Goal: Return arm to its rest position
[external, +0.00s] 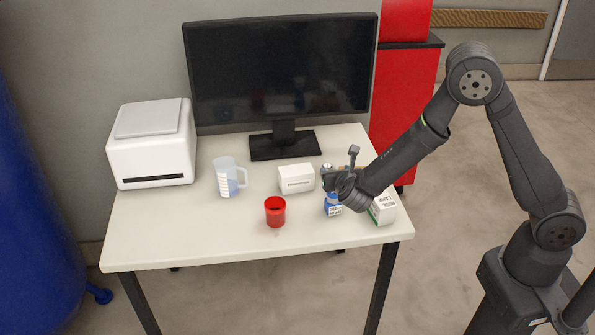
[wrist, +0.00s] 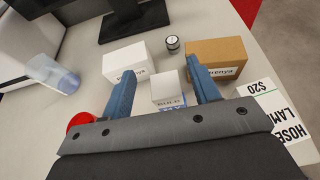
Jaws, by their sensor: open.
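My gripper (external: 334,182) is over the right part of the white table (external: 180,235), with my arm reaching in from the right. In the wrist view its two blue fingers (wrist: 160,72) are spread apart. A small white and blue box (wrist: 167,88) shows between them, with a gap visible on each side. In the external view this blue and white item (external: 333,208) stands just below the gripper, partly hidden by it. I cannot tell the exact height between them.
A white box (external: 296,179), red cup (external: 275,212), clear jug (external: 227,180), small jar (wrist: 172,44), brown box (wrist: 222,54) and white-green box (external: 383,209) surround the gripper. The monitor (external: 280,70) and white printer (external: 150,150) stand behind. The front left tabletop is clear.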

